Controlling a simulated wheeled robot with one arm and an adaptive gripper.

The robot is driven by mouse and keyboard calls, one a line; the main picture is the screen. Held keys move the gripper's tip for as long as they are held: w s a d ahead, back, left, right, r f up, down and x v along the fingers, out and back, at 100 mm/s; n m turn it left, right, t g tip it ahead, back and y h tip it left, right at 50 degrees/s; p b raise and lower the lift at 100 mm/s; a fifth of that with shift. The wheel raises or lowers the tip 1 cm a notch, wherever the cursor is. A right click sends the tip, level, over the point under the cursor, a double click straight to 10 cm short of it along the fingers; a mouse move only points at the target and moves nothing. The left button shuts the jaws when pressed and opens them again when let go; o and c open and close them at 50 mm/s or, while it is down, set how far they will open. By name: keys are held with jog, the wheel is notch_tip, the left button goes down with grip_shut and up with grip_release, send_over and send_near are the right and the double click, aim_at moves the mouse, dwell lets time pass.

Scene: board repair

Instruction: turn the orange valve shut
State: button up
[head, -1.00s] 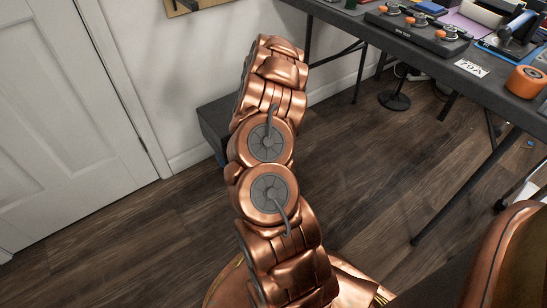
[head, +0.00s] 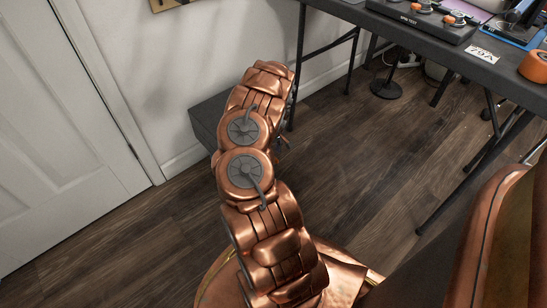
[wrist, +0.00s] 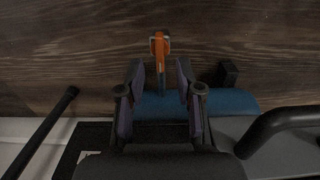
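An orange piece (wrist: 159,44), likely the valve's handle, shows in the wrist view at upper middle. A narrow bluish-grey stem runs down from it toward a blue rounded body (wrist: 235,103). My gripper (wrist: 158,72) is open, with one finger on each side of the stem in the picture. The orange piece appears beyond the fingertips, and I see no contact with it. The lower part of the stem and much of the blue body are hidden behind the gripper. In the head view my arm hides most of the gripper, and the valve cannot be made out.
A dark table (head: 447,50) with slim metal legs stands at upper right, holding an orange roll (head: 535,67) and a panel with orange knobs (head: 420,14). A grey box (head: 203,118) sits by the wall. A white door (head: 62,120) is at left.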

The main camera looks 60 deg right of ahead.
jog(key=shift+f+b, duration=0.6)
jog(key=shift+f, duration=1.3)
grip_shut()
